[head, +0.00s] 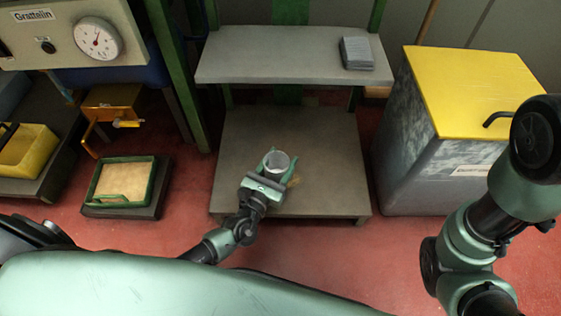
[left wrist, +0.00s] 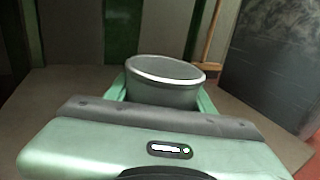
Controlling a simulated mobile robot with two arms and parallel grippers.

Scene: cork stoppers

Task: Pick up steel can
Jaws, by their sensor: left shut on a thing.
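The steel can (head: 276,161) is a grey, open-topped cylinder with a bright rim. It stands upright over the low table (head: 320,140), near its front. My left gripper (head: 271,180) is shut on the can, with a green finger on either side of it. The left wrist view shows the can (left wrist: 165,82) between the fingers (left wrist: 160,100), its lower part hidden by the gripper body. I cannot tell whether the can touches the table. In the head view my right arm shows at the right, but its gripper is out of view.
A grey shelf (head: 275,62) with a stack of grey sheets (head: 357,53) is behind and above the low table. A bin with a yellow lid (head: 480,90) stands to the right. A green-rimmed tray (head: 93,185) lies at the left. The table's left side is clear.

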